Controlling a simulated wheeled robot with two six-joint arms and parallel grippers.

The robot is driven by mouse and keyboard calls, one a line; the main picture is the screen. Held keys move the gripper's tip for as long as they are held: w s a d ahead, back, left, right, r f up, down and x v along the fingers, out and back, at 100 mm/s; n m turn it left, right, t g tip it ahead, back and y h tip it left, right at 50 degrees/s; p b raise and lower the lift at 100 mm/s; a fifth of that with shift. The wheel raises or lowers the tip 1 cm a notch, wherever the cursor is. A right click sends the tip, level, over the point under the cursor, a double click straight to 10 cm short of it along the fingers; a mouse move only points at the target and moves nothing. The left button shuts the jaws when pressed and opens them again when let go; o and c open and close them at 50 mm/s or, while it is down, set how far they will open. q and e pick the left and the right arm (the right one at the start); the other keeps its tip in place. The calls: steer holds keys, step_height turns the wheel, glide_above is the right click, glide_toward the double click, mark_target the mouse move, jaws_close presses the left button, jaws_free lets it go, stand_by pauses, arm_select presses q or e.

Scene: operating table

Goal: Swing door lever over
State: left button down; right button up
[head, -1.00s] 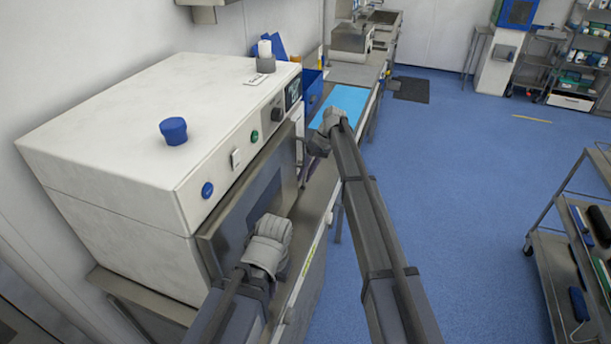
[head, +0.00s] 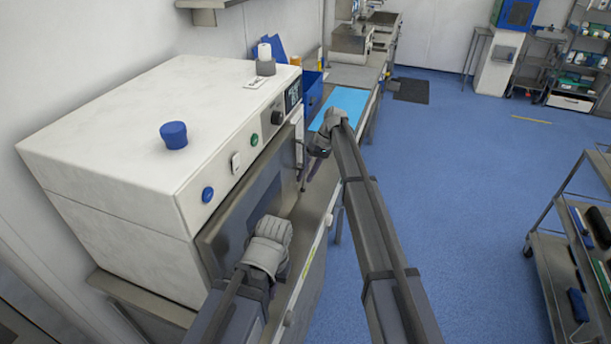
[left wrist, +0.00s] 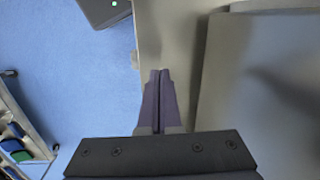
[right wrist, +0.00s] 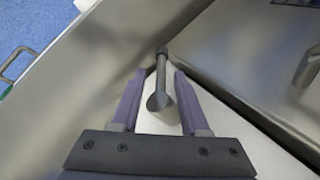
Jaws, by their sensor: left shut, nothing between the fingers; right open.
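The white machine (head: 120,120) stands at left with a grey metal door (head: 250,205) on its front. In the right wrist view a slim metal lever with a dark rounded end (right wrist: 161,70) lies between my right gripper's purple fingers (right wrist: 156,80). Those fingers are open, one on each side, with gaps to the lever. In the head view my right gripper (head: 318,145) is by the door's far edge, its fingertips partly hidden by the wrist. My left gripper (head: 268,245) is in front of the door's near part; its fingers (left wrist: 160,75) are shut and empty.
A counter with a light-blue mat (head: 348,101) lies beyond my right gripper. A shelf cart (head: 560,265) stands at right. The blue floor between is clear.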

mark_target(308, 170)
steer(key=p+v, duration=0.5)
steer(key=v, duration=0.2)
steer(key=shift+r+p, duration=0.15)
steer(key=shift+p, duration=0.2)
